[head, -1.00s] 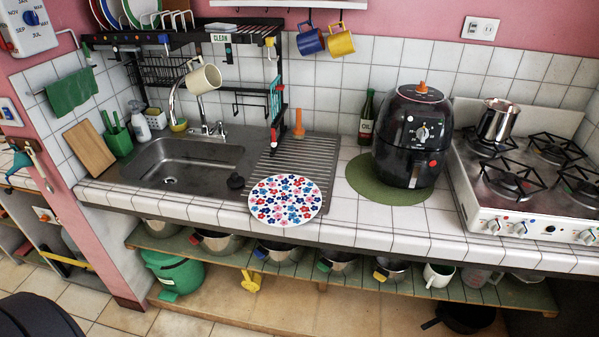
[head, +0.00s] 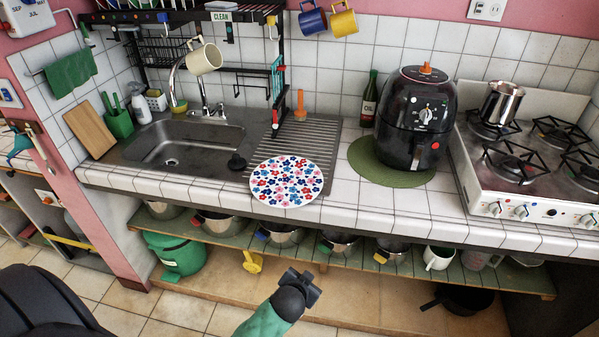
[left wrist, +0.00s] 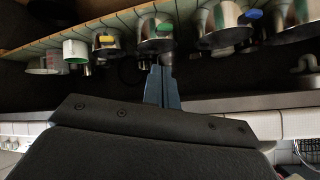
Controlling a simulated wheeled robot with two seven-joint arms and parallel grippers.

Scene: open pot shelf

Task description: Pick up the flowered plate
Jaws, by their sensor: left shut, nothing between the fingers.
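The flowered plate (head: 287,181), white with red and blue flowers, lies on the white tiled counter (head: 390,206), over the front end of the ribbed drainboard. In the picture its near rim reaches the counter's front edge. My left gripper (head: 303,287) is in front of the pot shelf, below and apart from the plate, low in the head view. Its fingers are shut and empty; they also show in the left wrist view (left wrist: 161,86), where the scene is upside down and the plate does not show. My right gripper is not in view.
A black air fryer (head: 418,118) on a green mat (head: 365,163) stands right. Below, a green shelf (head: 330,258) holds several pots. Counter between plate and mat is clear.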

